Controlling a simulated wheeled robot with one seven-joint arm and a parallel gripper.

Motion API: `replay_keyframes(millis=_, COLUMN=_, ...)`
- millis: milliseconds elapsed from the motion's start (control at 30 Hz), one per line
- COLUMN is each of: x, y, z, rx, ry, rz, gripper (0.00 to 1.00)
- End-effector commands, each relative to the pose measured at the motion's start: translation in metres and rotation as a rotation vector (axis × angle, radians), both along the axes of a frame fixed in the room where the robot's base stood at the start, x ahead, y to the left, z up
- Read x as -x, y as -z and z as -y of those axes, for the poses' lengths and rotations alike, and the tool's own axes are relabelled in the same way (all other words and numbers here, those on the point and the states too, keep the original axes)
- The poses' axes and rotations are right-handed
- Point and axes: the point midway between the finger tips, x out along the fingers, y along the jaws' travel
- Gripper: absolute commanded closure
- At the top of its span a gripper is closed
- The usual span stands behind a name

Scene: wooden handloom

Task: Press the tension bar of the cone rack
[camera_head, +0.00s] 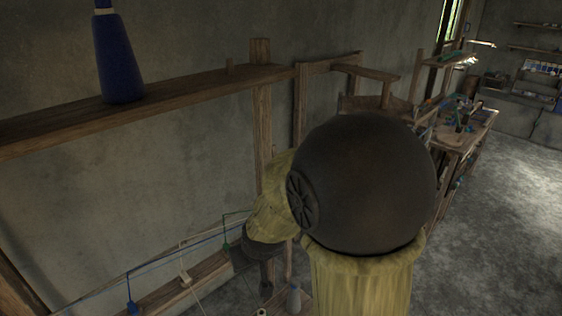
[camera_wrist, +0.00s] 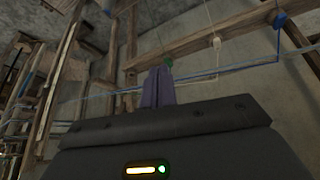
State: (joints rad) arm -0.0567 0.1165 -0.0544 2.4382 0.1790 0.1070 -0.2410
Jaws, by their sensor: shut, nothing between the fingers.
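The cone rack's lower wooden beam (camera_head: 192,282) runs along the wall at lower left in the head view. A thin blue line (camera_head: 165,260), bar or thread, runs along it; I cannot tell which part is the tension bar. Blue, white and green pieces hang there on threads. In the wrist view the blue line (camera_wrist: 275,64) crosses beyond my gripper, near the beam (camera_wrist: 215,35). My gripper (camera_wrist: 158,85) is shut and empty, its tips close to the green piece (camera_wrist: 168,61); contact is unclear. In the head view my gripper (camera_head: 266,289) points down, partly hidden.
A blue cone (camera_head: 117,62) stands on the upper wooden shelf (camera_head: 180,84). A wooden post (camera_head: 262,120) rises beside my arm. A cluttered bench (camera_head: 470,128) stands farther back. Floor at right is clear.

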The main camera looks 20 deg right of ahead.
Motion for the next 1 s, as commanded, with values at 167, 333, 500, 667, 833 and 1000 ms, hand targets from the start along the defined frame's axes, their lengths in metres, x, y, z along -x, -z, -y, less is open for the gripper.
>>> replay_keyframes(millis=167, x=-0.108, y=-0.011, z=0.015, rx=0.153, ry=-0.023, rz=0.292, gripper=1.0)
replay_keyframes(millis=333, x=-0.185, y=-0.032, z=0.046, rx=0.431, ry=0.009, rz=0.511, gripper=1.0)
replay_keyframes(millis=500, x=-0.231, y=-0.053, z=0.078, rx=0.8, ry=0.085, rz=0.628, gripper=1.0)
replay_keyframes(millis=667, x=-0.244, y=-0.072, z=0.097, rx=1.151, ry=0.186, rz=0.628, gripper=1.0)
replay_keyframes(millis=833, x=-0.241, y=-0.082, z=0.102, rx=1.354, ry=0.258, rz=0.581, gripper=1.0)
replay_keyframes(millis=1000, x=-0.24, y=-0.085, z=0.104, rx=1.382, ry=0.27, rz=0.571, gripper=1.0)
